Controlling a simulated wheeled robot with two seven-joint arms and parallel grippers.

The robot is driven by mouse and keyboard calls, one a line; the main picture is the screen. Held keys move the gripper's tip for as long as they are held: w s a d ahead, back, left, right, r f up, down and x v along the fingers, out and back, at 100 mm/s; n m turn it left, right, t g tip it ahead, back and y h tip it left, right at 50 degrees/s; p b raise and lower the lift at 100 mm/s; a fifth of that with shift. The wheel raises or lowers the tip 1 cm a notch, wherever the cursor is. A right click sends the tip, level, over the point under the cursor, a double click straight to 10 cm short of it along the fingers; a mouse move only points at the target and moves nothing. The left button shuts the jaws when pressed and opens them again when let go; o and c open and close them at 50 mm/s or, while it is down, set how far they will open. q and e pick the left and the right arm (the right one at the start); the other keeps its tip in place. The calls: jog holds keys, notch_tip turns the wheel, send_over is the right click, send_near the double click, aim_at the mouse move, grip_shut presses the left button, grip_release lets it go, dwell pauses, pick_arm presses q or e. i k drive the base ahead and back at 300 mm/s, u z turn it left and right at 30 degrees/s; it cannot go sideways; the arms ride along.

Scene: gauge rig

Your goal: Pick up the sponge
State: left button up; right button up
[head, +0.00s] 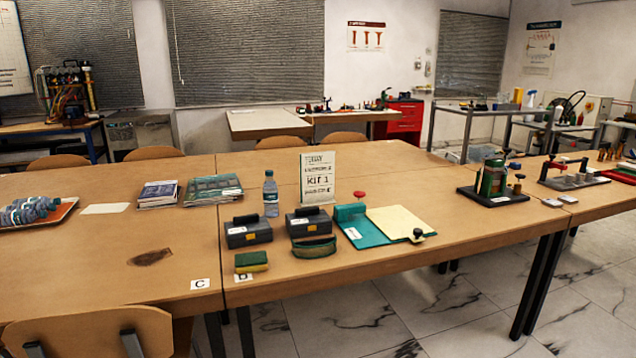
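The sponge (251,260), green on top with a yellow lower part, lies on the wooden table (420,273) near its front edge. It sits just behind a small white label and in front of a dark grey box. Neither of my grippers shows in the head view.
Two dark grey boxes (248,231) (307,222), a dark green curved item (314,247), a water bottle (270,194), a sign (317,178) and a teal board with paper (385,224) stand nearby. A wooden chair (90,333) is at the front left.

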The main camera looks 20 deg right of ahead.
aim_at(254, 261)
jog(key=k, duration=0.55)
jog(key=z, duration=0.65)
jog(key=i, duration=1.55)
jog(key=u, duration=0.65)
